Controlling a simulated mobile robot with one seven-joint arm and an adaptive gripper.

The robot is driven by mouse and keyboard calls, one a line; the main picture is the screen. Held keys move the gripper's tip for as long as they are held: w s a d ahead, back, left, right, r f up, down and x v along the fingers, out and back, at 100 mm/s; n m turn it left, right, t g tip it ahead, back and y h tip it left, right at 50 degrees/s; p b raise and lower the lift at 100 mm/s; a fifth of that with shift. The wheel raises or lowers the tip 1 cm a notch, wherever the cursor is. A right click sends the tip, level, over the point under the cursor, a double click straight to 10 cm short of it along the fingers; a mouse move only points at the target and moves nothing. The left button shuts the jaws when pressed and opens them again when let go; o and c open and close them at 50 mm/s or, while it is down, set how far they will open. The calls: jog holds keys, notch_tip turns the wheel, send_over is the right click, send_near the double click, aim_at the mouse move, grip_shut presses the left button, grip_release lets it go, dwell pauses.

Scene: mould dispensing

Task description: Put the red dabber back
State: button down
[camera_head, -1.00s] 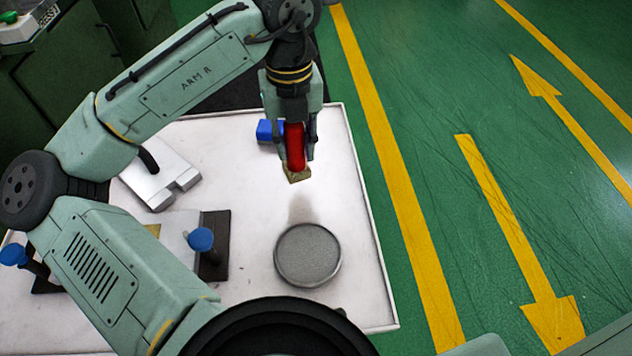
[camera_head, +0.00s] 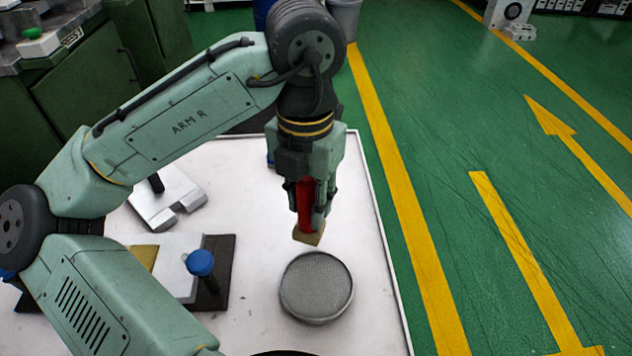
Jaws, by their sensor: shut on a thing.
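The red dabber (camera_head: 304,205) has a red handle and a tan, blocky tip (camera_head: 309,233). My gripper (camera_head: 312,205) is shut on its handle and points down, with the tip lowest. The dabber hangs just behind the round grey mesh-topped dish (camera_head: 317,287) on the white table (camera_head: 365,250); the tip appears above the table and apart from the dish. A blue thing (camera_head: 270,160) shows only as a sliver behind my gripper; the rest of it is hidden.
A blue-knobbed post (camera_head: 201,263) stands on a dark plate left of the dish. A grey-white notched block (camera_head: 167,198) lies farther back left. The table's right strip is clear up to its raised edge.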

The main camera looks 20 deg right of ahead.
jog(key=shift+w+d+f+p, duration=0.2)
jog(key=shift+w+d+f, duration=0.45)
jog(key=shift+w, duration=0.7)
jog(key=shift+w+d+f+p, duration=0.25)
jog(key=shift+w+d+f, duration=0.4)
jog(key=shift+w, duration=0.65)
jog(key=shift+w+d+f+p, duration=0.2)
jog(key=shift+w+d+f, duration=0.2)
jog(key=shift+w+f, duration=0.7)
jog(key=shift+w+r, duration=0.15)
jog(key=shift+w, duration=0.1)
jog(key=c, duration=1.3)
grip_release()
notch_tip(320, 180, up, 12)
jog(key=shift+r, duration=0.15)
